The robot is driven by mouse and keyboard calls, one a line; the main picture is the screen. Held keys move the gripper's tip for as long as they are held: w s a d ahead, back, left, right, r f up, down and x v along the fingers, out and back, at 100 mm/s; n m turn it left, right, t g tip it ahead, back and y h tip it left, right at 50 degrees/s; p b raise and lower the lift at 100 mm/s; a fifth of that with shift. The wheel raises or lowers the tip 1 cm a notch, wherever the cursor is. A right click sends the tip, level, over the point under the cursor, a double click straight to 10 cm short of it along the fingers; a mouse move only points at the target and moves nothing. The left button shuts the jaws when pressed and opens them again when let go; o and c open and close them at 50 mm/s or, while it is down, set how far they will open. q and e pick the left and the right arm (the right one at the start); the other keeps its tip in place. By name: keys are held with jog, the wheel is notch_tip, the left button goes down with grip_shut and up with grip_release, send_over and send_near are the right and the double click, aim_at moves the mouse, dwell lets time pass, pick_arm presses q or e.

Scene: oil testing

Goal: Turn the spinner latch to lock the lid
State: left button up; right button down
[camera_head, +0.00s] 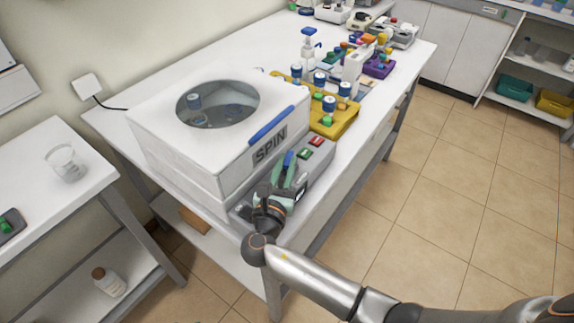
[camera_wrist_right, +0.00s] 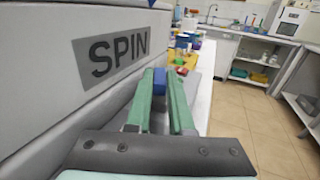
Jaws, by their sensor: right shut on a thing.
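The white spinner box (camera_head: 170,150), marked SPIN on its front, stands on the white table with its lid (camera_head: 150,105) down. The lid has a round window (camera_head: 222,103) and a blue bar handle (camera_head: 271,125) along its front edge. A blue latch (camera_head: 289,158) sticks up at the grey control ledge. My right gripper (camera_head: 287,166) is at this ledge, with its green fingers on both sides of the latch. The right wrist view shows the blue latch (camera_wrist_right: 159,84) held between the fingers (camera_wrist_right: 160,103), which partly hide it. My left gripper is not in view.
Green and red buttons (camera_head: 312,148) sit on the ledge just beyond my right gripper. A yellow rack (camera_head: 338,122) with blue-capped vials stands behind. A side table with a beaker (camera_head: 66,163) is at the left. The floor at the right is clear.

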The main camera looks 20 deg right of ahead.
jog(key=shift+r, duration=0.15)
jog(key=c, duration=0.8)
grip_release()
